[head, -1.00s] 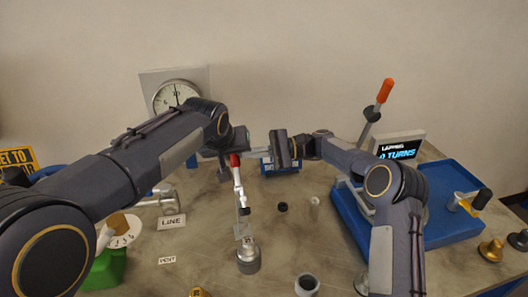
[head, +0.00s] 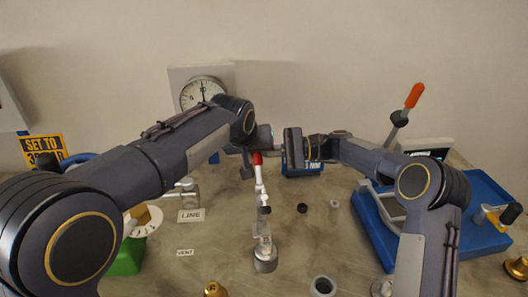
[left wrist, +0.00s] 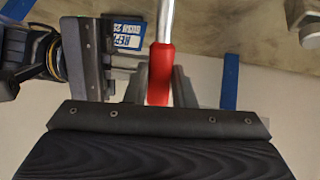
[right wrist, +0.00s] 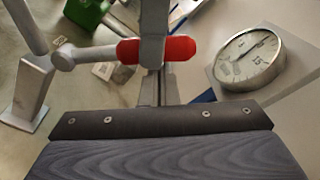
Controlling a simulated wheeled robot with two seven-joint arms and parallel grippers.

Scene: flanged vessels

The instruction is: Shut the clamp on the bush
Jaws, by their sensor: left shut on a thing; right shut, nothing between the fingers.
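The clamp's red handle (head: 257,158) stands near upright in the head view, on a pale lever (head: 262,190). Its foot meets a grey round base (head: 265,260); I cannot make out a bush there. My left gripper (head: 248,162) is shut on the red handle, which also shows between its fingers in the left wrist view (left wrist: 160,72). My right gripper (head: 283,150) is shut and empty, just right of the left one. In the right wrist view its fingertips (right wrist: 157,85) are close below the red handle (right wrist: 178,50), and a grey finger crosses the handle.
A dial gauge (head: 203,93) stands at the back. A blue bin (head: 302,168) is behind my right gripper.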

